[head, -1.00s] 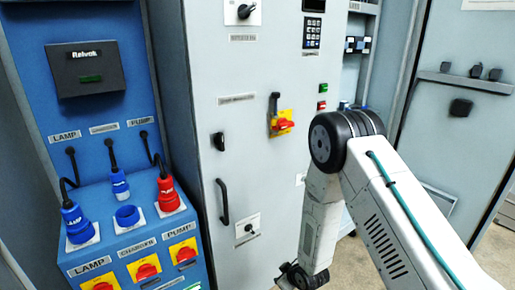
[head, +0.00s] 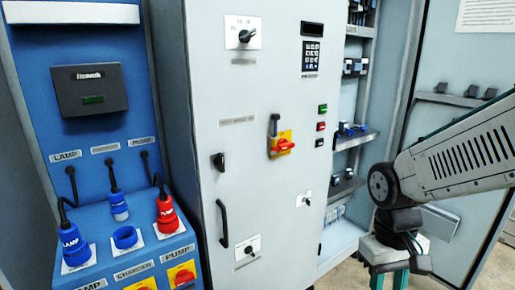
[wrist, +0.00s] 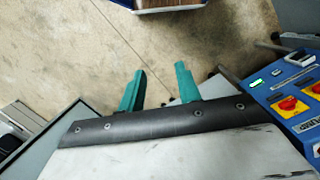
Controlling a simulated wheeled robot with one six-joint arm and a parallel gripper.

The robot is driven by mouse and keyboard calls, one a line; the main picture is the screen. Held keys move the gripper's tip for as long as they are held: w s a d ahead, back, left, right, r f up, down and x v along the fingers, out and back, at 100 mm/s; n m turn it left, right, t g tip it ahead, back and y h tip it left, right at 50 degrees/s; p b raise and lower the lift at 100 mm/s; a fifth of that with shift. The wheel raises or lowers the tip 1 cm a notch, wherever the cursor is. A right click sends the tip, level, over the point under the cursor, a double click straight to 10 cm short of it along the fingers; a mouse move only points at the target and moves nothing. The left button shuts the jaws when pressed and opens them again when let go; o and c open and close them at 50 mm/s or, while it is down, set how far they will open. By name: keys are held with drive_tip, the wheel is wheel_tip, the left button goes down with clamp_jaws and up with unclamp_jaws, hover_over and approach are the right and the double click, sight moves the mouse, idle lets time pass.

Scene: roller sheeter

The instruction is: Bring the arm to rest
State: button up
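My arm reaches in from the right edge of the head view, its elbow bent and its wrist hanging down. My gripper (head: 390,280) is at the lower right of the head view, its green fingers pointing down and partly cut off by the frame edge. In the wrist view my gripper (wrist: 160,70) shows two green fingers spread apart with only bare floor between them. It holds nothing and touches nothing that I can see.
A blue panel (head: 35,125) with blue and red plugs stands at left. Beside it is a grey cabinet (head: 270,190) with switches, a handle and a keypad. Open shelving (head: 350,165) and a grey door (head: 420,120) stand behind my arm. Concrete floor (wrist: 70,50) is below.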

drive_tip(key=s+d+r+m+t, duration=0.1)
drive_tip(key=s+d+r+t, duration=0.1)
drive_tip(key=s+r, duration=0.7)
drive_tip(key=shift+d+r+m+t+y, duration=0.15)
drive_tip(key=shift+r+m+t+y, duration=0.15)
drive_tip(key=shift+r+t, duration=0.4)
drive_tip(key=shift+o, duration=0.3)
drive_tip(key=shift+f, duration=0.1)
